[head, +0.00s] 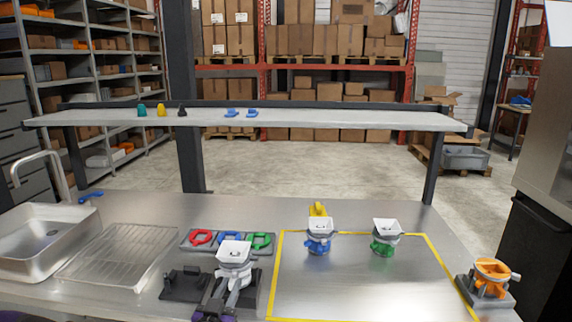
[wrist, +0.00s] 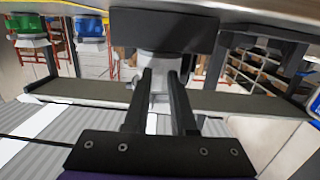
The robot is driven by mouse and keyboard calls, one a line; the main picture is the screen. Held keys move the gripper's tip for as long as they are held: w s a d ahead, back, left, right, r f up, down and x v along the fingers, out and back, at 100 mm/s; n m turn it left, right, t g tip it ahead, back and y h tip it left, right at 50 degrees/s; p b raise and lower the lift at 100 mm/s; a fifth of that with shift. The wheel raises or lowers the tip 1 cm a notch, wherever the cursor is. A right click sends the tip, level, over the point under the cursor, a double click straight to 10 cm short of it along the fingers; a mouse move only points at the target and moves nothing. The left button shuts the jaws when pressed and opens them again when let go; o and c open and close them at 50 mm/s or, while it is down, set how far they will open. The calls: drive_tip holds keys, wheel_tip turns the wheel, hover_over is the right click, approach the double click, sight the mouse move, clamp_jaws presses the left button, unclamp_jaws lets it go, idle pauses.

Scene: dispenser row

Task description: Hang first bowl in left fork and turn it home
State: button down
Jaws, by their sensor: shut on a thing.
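A bowl unit with a white square hopper on a grey round body (head: 234,254) is upright at the left of the yellow-taped area. My gripper (head: 232,292) is shut on it from the front. In the upside-down wrist view the two dark fingers (wrist: 162,100) close around its pale neck (wrist: 159,70). A dark stand (head: 183,284) lies beside and behind the gripper. A dark block (wrist: 163,30) fills the top middle of the wrist view. I cannot tell whether the bowl is seated in a fork; the contact is hidden.
White-topped blue (head: 319,236) and green (head: 385,238) units stand at the taped area, a yellow part (head: 318,209) behind the blue one. An orange unit (head: 491,277) stands far right. The taped area's middle is clear.

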sight(232, 269)
drive_tip(key=shift+w+d+r+p, duration=0.1)
drive_tip(key=shift+w+r+p, duration=0.1)
drive_tip(key=shift+r+p, duration=0.65)
drive_tip(key=shift+w+d+r+p, duration=0.15)
drive_tip(key=shift+r+p, duration=0.25)
drive_tip(key=shift+r, duration=0.7)
drive_tip(key=shift+s+a+r, duration=0.15)
drive_tip(key=shift+a+r, duration=0.05)
drive_tip(key=shift+r, duration=0.35)
